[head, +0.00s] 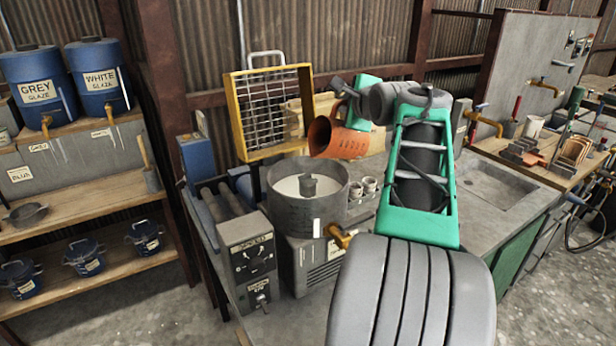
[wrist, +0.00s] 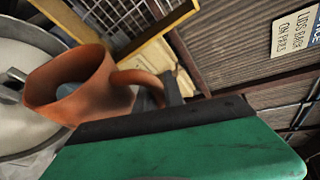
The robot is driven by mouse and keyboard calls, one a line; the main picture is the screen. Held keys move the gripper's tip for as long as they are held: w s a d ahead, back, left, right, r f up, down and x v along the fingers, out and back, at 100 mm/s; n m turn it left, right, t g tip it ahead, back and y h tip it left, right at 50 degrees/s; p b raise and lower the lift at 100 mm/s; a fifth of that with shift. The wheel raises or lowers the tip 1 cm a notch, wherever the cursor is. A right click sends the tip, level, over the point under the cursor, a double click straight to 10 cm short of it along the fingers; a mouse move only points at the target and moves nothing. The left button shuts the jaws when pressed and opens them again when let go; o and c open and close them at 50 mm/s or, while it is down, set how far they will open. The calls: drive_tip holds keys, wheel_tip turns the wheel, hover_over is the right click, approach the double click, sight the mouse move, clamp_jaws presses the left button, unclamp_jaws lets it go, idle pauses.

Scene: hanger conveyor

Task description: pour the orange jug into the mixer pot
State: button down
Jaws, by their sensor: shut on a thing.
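The orange jug (head: 336,140) is tilted with its mouth facing left in the head view, above and to the right of the mixer pot. In the wrist view the jug (wrist: 75,88) is also tilted, its mouth turned toward the pot. My gripper (head: 350,103) is shut on the jug's handle; in the wrist view the handle (wrist: 140,80) meets the dark finger. The grey mixer pot (head: 307,212) is open and has pale contents and a central hub. Its rim shows at the left of the wrist view (wrist: 28,140). No stream is visible from the jug.
A yellow-framed wire rack (head: 241,120) stands behind the pot. A sink (head: 490,189) lies farther right. Shelves with blue glaze drums (head: 98,78) are at left.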

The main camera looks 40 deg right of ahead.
sight(332, 113)
drive_tip(key=shift+w+a+f+n+h+b, duration=0.15)
drive_tip(key=shift+a+n+h+b, duration=0.65)
drive_tip(key=shift+b, duration=2.1)
drive_tip(key=shift+a+f+n+t+b, duration=0.2)
drive_tip(key=shift+a+b, duration=0.25)
drive_tip(key=shift+b, duration=0.3)
drive_tip(key=shift+a+f+n+t+b, duration=0.1)
drive_tip(key=shift+a+f+n+b, duration=0.2)
drive_tip(key=shift+b, duration=0.45)
drive_tip(key=shift+a+r+n+h+b, duration=0.15)
drive_tip(key=shift+a+n+b, duration=0.2)
drive_tip(key=shift+b, duration=0.35)
drive_tip(key=shift+a+n+h+b, duration=0.15)
drive_tip(key=shift+a+b, duration=0.3)
drive_tip(key=shift+b, duration=0.2)
drive_tip(key=shift+d+r, duration=0.1)
drive_tip(key=shift+r, duration=0.05)
